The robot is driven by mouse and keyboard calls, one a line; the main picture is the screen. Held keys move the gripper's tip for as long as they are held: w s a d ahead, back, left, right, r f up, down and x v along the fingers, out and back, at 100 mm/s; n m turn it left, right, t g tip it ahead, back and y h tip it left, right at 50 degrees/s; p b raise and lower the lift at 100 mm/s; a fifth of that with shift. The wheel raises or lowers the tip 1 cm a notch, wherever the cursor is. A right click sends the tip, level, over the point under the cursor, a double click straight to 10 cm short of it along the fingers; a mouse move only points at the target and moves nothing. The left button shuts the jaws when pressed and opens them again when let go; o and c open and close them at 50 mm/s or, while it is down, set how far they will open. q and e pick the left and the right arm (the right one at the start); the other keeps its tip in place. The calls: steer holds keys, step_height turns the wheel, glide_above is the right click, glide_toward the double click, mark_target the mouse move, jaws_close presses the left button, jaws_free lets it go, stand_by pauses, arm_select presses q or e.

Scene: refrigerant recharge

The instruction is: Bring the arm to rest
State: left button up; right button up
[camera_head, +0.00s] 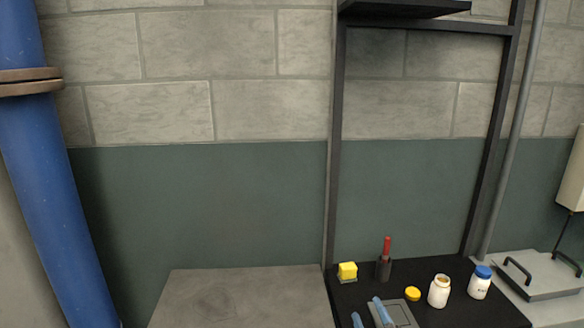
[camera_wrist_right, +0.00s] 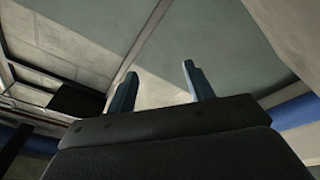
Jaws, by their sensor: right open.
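My right gripper (camera_head: 367,308) shows at the bottom of the head view as two blue fingers over the black work surface (camera_head: 440,316). The fingers are apart with nothing between them. The right wrist view also shows this gripper (camera_wrist_right: 158,74), open and empty, with wall behind the fingertips. In the head view, a grey square plate (camera_head: 401,314) lies just right of the fingers, partly hidden by one of them. I cannot tell the height of the gripper above the surface. My left gripper is in neither view.
The black surface bears a yellow block (camera_head: 347,270), a red-handled tool (camera_head: 387,247) in a dark holder, a yellow lid (camera_head: 412,293), an open white jar (camera_head: 438,291) and a blue-lidded jar (camera_head: 480,282). A bare grey top (camera_head: 240,298) lies left. A blue pipe (camera_head: 40,150) stands far left.

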steer(key=s+d+f+m+g+h, duration=0.2)
steer(key=s+f+m+g+h, duration=0.15)
steer(key=s+f, duration=0.2)
steer(key=s+d+f+m+g+h, duration=0.25)
steer(key=s+f+m+g, duration=0.2)
steer(key=f, duration=0.25)
steer(key=s+a+f+m+g+y, duration=0.1)
steer(key=s+f+g, duration=0.3)
steer(key=s, duration=0.6)
steer(key=s+a+f+m+g+y, duration=0.15)
steer(key=s+f+g, duration=0.3)
steer(key=s, duration=0.45)
steer(key=s+a+f, duration=0.1)
steer(key=a+f, duration=0.1)
steer(key=f, duration=1.2)
steer(key=s+a+f+g, duration=0.1)
steer(key=s+a+f, duration=0.1)
steer(key=f, duration=1.1)
steer(key=shift+f+n+y, duration=0.35)
steer(key=shift+f+y, duration=0.05)
steer(key=shift+y, duration=0.05)
steer(key=shift+a+g, duration=0.1)
steer(key=shift+g, duration=0.15)
